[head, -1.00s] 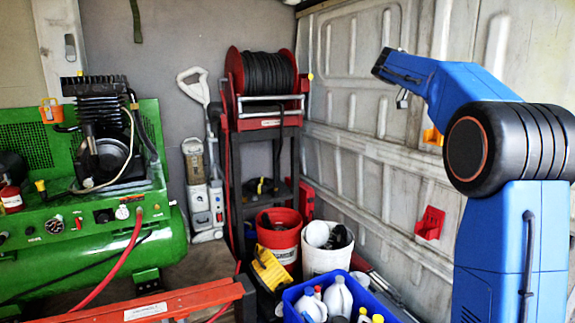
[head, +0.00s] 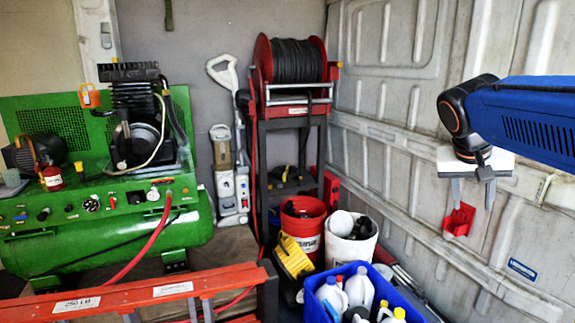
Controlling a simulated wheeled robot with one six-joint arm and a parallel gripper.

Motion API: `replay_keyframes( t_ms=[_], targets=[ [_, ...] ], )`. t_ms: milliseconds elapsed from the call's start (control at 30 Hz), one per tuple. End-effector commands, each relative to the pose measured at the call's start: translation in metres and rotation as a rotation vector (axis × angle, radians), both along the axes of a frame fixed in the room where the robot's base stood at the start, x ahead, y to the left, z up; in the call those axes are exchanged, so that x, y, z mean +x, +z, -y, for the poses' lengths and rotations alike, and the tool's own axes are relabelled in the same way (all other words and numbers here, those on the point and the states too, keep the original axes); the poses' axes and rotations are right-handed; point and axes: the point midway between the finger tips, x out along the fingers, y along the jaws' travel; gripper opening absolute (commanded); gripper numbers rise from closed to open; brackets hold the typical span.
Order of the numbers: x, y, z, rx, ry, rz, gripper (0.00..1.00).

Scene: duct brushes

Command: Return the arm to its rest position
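My blue arm reaches in from the right edge in the head view. My gripper (head: 472,192) hangs at its end and points down, in front of the white van wall. No duct brush can be made out in this view.
A green compressor (head: 100,235) stands at left, behind an orange ladder (head: 140,292). A hose reel rack (head: 290,90) stands at the back. A red bucket (head: 303,225), a white bucket (head: 350,240) and a blue crate (head: 312,305) with bottles fill the floor.

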Motion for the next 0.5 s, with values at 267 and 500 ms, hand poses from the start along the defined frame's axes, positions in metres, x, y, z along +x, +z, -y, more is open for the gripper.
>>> replay_keyframes(
  t_ms=[267, 500],
  targets=[
    [-0.082, -0.08, -0.057, 0.119, 0.245, -0.037, 0.4],
    [-0.144, -0.148, -0.1, 0.206, 0.433, -0.035, 0.4]
  ],
)
